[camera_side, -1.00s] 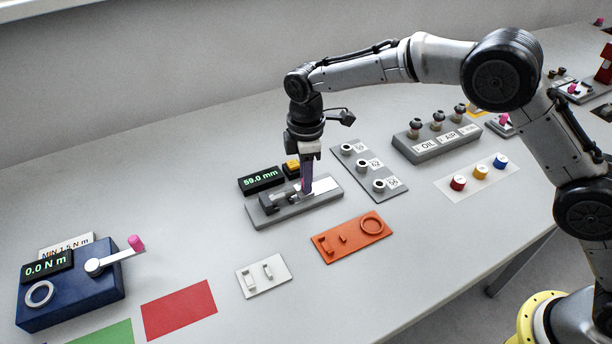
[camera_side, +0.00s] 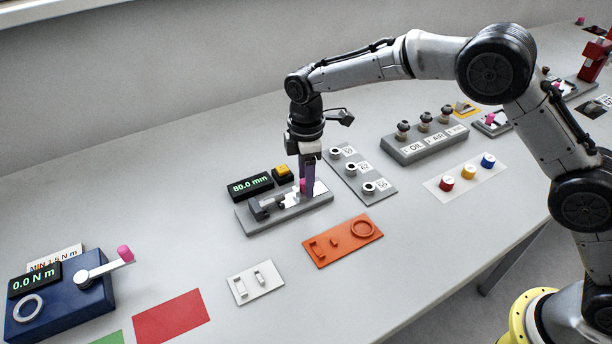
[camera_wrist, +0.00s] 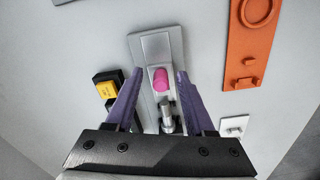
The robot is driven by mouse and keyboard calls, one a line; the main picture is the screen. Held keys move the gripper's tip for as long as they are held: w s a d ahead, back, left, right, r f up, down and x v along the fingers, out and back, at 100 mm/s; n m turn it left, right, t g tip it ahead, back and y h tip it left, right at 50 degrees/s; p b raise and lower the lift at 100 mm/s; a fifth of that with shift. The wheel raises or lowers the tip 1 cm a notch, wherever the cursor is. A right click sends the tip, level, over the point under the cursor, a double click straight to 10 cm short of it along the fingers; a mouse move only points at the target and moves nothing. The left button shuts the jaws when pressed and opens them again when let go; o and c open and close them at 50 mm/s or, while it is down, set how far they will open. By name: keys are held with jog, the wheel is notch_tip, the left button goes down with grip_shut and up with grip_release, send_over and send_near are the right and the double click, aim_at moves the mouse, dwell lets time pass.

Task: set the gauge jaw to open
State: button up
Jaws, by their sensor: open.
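The gauge (camera_side: 290,210) is a grey block on the table with a metal slide. Its jaw has a pink knob, seen between my fingers in the wrist view (camera_wrist: 161,79) and partly hidden in the side view (camera_side: 303,185). The gauge's display (camera_side: 250,185) reads 80.0 mm in green. My gripper (camera_side: 308,185) points down over the gauge. In the wrist view its two purple fingers (camera_wrist: 156,82) stand apart, one on each side of the knob, with visible gaps. It is open and holds nothing.
A yellow button (camera_side: 283,170) sits beside the display. A grey plate with several round sockets (camera_side: 350,165) stands close to the right. An orange tray (camera_side: 343,240) and a white plate (camera_side: 255,283) lie in front. A blue torque box (camera_side: 60,310) is at the far left.

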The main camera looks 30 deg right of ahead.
jog(key=shift+r, duration=0.1)
notch_tip(320, 180, up, 14)
jog(key=shift+f, duration=0.2)
dwell(0.5)
